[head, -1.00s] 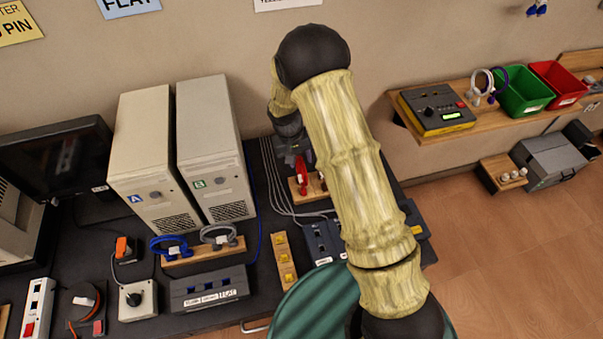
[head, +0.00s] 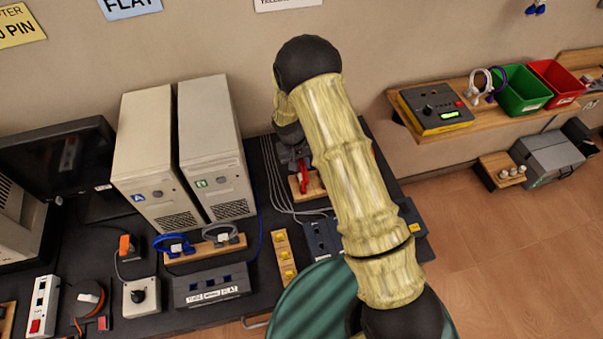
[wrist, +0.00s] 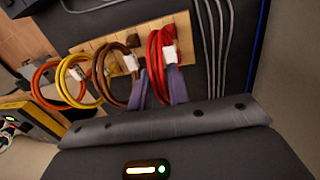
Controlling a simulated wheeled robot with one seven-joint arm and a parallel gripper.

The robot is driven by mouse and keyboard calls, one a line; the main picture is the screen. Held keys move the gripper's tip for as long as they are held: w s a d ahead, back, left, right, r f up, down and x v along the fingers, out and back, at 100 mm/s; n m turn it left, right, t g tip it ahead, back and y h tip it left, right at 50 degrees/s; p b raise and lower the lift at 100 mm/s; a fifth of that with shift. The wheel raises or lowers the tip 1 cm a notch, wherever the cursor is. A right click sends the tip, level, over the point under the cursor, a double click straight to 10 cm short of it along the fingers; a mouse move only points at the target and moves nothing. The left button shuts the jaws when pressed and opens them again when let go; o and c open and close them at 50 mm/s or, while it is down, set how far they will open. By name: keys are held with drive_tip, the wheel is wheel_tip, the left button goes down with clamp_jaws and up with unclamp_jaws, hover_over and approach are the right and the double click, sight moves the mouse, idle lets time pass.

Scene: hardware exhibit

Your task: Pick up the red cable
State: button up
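The red cable (wrist: 154,58) is a loop with a white tag, hanging on a wooden rack (wrist: 95,45) in the wrist view. In the head view the red cable (head: 303,178) shows as a small red patch, partly hidden by my arm. My gripper (wrist: 157,88) has two purple-grey fingers, apart, one on each side of the lower part of the red loop. The left finger lies between the red loop and the brown cable (wrist: 112,85). I cannot tell whether either finger touches the red cable. In the head view the gripper (head: 292,152) is small and dark.
A yellow cable (wrist: 68,75) and an orange cable (wrist: 38,82) hang further left on the rack. Grey cords (wrist: 213,45) run to its right. In the head view, two beige towers (head: 215,150) stand left of my arm. Blue (head: 170,243) and grey cables sit before them.

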clamp_jaws()
drive_tip(key=shift+r, duration=0.15)
wheel_tip(320, 180, up, 10)
drive_tip(key=b, duration=0.3)
drive_tip(key=shift+f, duration=0.2)
idle(0.5)
